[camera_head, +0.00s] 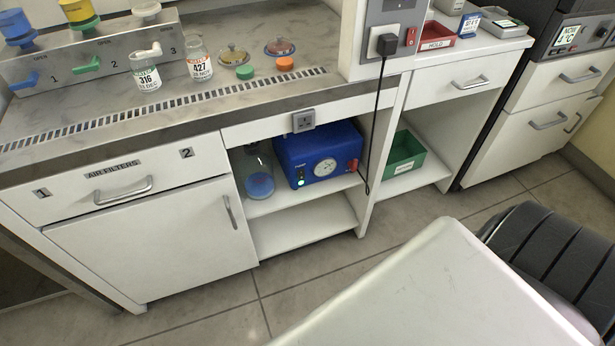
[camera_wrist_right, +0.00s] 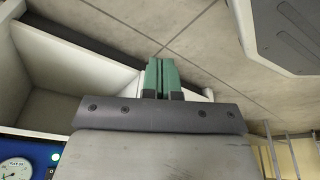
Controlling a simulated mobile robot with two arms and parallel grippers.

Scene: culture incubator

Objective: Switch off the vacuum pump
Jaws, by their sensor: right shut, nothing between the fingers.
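The vacuum pump (camera_head: 318,150) is a blue box on the upper shelf of the open bay under the bench. Its front has a round gauge (camera_head: 325,167), a small lit green light (camera_head: 300,183) and a red part (camera_head: 353,164) at the right side. A black cable runs from there up to a black plug (camera_head: 387,44) in the wall panel, beside a red switch (camera_head: 410,37). In the right wrist view the pump's gauge (camera_wrist_right: 14,169) shows at the lower left. My right gripper (camera_wrist_right: 162,62) has green fingers, shut and empty, apart from the pump. My left gripper is out of view.
A glass flask (camera_head: 258,180) with blue contents stands left of the pump. A green bin (camera_head: 404,165) sits on the right shelf. Bottles and dishes stand on the bench. Floor before the bay is clear.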

